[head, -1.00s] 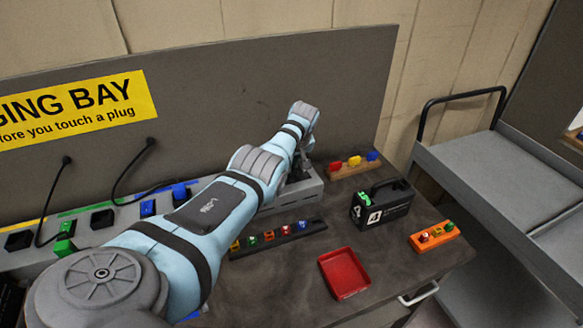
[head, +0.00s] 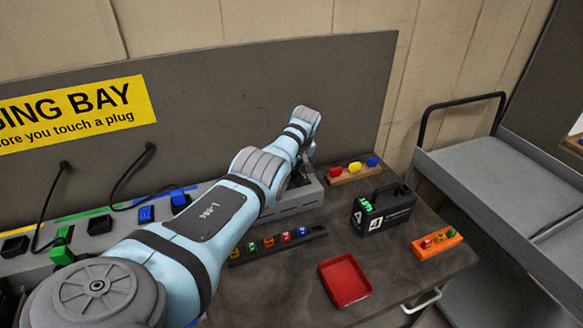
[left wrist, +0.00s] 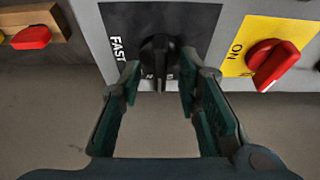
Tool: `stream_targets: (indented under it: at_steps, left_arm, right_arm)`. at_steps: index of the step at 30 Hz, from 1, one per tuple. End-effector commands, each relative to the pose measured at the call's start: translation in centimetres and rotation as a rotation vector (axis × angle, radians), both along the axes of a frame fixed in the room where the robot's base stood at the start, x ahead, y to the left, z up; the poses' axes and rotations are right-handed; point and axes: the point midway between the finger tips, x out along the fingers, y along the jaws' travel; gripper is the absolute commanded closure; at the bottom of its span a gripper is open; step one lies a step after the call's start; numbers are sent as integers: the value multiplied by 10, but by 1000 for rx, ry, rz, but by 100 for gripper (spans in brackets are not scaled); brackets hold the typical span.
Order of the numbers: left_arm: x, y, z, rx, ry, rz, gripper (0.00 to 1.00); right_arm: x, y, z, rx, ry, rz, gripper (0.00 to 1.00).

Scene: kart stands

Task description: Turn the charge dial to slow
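The charge dial is a black knob (left wrist: 158,56) on a dark plate (left wrist: 195,20) in the left wrist view. The word FAST is printed to the left of it; another label below the knob is partly hidden and I cannot read it. My left gripper (left wrist: 159,78) is open, with its two fingers on either side of the knob's lower part. Gaps show between fingers and knob, and I cannot tell any contact. In the head view my left arm reaches to the right end of the grey charging unit (head: 298,201) and hides the dial. My right gripper is not in view.
A red switch (left wrist: 272,62) on a yellow ON plate is right of the dial. A wooden block with coloured knobs (head: 350,174), a black box (head: 383,210), an orange block (head: 437,243), a red tray (head: 345,281) and a black strip (head: 278,245) are on the bench.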

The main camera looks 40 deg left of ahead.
Motion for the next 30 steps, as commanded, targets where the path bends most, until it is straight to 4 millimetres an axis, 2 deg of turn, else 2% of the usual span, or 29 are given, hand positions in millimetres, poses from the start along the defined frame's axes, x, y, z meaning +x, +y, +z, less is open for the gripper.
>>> stream_targets:
  at_steps: [5,10,15,19,23,30]
  left_arm:
    - [0,-1,6,1,-2,1,69]
    - [-5,-11,28,2,-3,-2,69]
    - [-14,-28,77,1,-3,-2,69]
    - [-18,-37,101,0,-2,1,69]
    - [-21,-40,110,-1,1,1,69]
    - [-21,-41,110,0,1,0,69]
  right_arm:
    - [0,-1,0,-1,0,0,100]
    - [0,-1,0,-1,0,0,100]
    - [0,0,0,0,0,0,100]
    - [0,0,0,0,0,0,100]
    - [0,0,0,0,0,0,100]
    - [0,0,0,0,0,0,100]
